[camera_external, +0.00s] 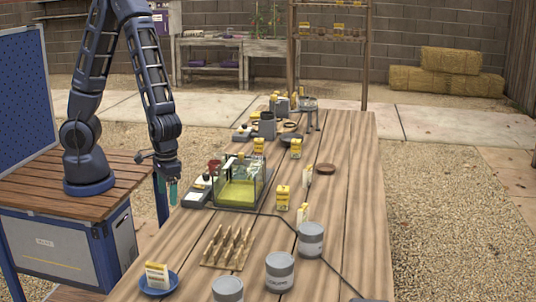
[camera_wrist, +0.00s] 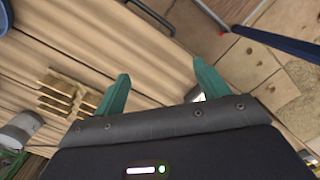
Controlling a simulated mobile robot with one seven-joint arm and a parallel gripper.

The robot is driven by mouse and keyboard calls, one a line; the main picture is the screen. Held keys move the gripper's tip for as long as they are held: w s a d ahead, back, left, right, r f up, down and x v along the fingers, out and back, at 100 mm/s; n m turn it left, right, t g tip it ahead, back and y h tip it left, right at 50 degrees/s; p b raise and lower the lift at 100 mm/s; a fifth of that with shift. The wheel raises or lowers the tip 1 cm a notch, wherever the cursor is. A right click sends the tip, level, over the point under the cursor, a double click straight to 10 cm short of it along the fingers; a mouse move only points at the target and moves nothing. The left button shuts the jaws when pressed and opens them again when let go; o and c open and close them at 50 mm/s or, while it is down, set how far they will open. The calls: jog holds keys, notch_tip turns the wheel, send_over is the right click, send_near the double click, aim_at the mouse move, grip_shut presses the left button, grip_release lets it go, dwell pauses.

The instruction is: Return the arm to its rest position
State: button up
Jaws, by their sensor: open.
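My gripper (camera_external: 173,190) hangs at the end of my blue arm, pointing down beside the left edge of the long wooden table (camera_external: 345,190). In the wrist view its two green fingers (camera_wrist: 158,88) are spread apart with nothing between them. The arm stands on a wooden-topped cart at the left, bent high with the forearm reaching down to the right. The gripper is apart from the glass tank (camera_external: 240,185) with yellow-green contents, which stands to its right on the table.
A wooden peg rack (camera_external: 228,247), several grey cans (camera_external: 280,271) and a blue bowl (camera_external: 159,283) with a yellow-and-white packet stand at the table's near end. The rack also shows in the wrist view (camera_wrist: 68,95). More packets and pots stand farther back. The table's right side is mostly clear.

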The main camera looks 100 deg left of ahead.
jog(key=s+a+r+m+t, duration=0.1)
jog(key=s+a+r+m, duration=0.2)
jog(key=r, duration=0.7)
jog(key=s+a+r+m+t, duration=0.2)
jog(key=s+a+r, duration=0.3)
jog(key=r, duration=0.5)
jog(key=s+a+r+m+t, duration=0.2)
jog(key=s+a+r+m, duration=0.2)
jog(key=s+r, duration=0.3)
notch_tip(320, 180, up, 3)
